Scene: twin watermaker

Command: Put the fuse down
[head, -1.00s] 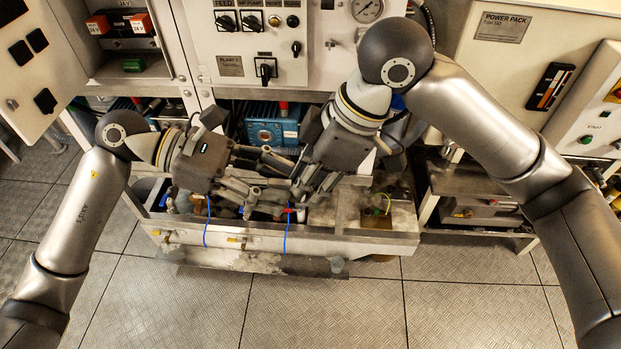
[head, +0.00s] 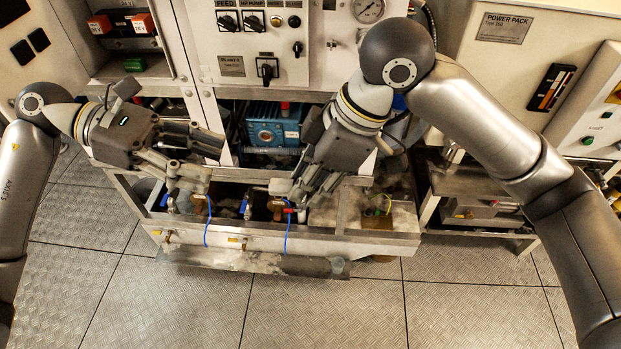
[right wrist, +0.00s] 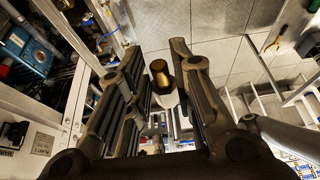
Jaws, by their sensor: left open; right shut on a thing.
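The fuse (right wrist: 165,97) shows in the right wrist view between the fingers of my right gripper (right wrist: 165,112), with a brass-coloured end cap and a pale body. My right gripper (head: 303,198) is shut on it. In the head view this gripper is over the low metal trough, and a pale piece beside its fingers appears to be the fuse (head: 280,187). My left gripper (head: 215,158) is open and empty, over the left part of the trough and apart from the right one.
The trough (head: 350,241) holds valves with blue handles (head: 245,206) and blue cables hang over its front. A blue pump unit (head: 272,133) stands behind. The control panel (head: 235,45) rises at the back. Open floor (head: 330,315) lies in front.

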